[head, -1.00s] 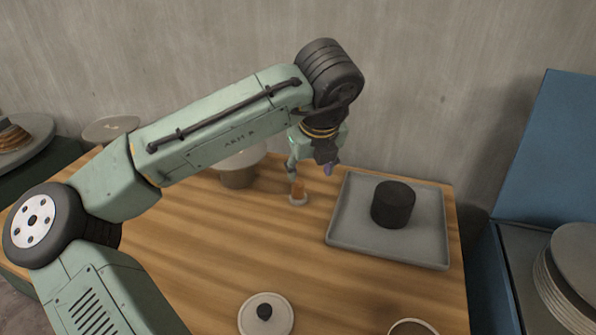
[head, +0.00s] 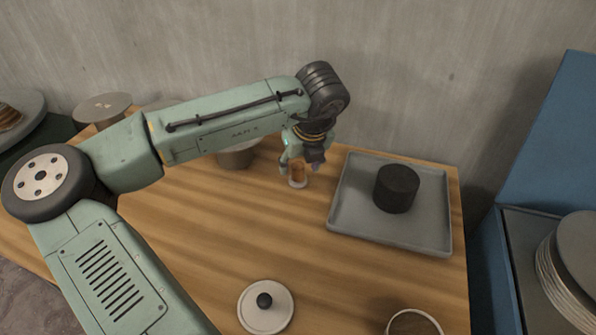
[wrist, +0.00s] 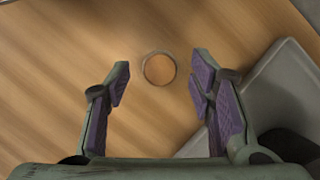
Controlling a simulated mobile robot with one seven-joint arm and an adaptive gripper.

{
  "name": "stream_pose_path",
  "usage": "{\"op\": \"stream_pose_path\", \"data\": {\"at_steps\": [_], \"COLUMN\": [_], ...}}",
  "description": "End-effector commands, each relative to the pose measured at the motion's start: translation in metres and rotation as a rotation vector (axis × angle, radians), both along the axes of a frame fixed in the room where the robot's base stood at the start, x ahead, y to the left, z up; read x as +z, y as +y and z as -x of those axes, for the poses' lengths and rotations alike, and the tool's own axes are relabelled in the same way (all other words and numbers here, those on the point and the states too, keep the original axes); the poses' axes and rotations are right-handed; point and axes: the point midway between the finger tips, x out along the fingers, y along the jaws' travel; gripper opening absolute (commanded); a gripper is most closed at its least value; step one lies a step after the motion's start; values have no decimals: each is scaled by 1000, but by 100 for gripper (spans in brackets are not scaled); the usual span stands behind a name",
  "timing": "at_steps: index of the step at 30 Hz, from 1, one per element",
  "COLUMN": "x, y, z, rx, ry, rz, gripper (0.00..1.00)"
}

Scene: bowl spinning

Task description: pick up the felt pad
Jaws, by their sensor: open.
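In the wrist view my gripper (wrist: 163,72) is open, purple pads apart, with clear gaps to the round top. Contact is not visible.
The grey tray (head: 340,220) at right holds a black cylinder (head: 397,188). A pale disc with a black knob (head: 265,307) and a round container (head: 414,322) are at the front. A bowl (head: 238,157) stands behind my arm. The table middle is clear.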

Motion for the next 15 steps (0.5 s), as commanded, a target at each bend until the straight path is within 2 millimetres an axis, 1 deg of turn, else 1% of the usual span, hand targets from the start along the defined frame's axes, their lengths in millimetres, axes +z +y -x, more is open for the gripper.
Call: {"op": "stream_pose_path", "data": {"at_steps": [3, 6, 12, 15], "x": [-13, -18, -19, -19], "y": [3, 3, 3, 3], "z": [-5, -7, -8, -8], "rx": [2, 1, 1, 1], "ry": [1, -1, -1, -1], "rz": [-1, 0, 0, 0], "gripper": [49, 49, 49, 43]}}
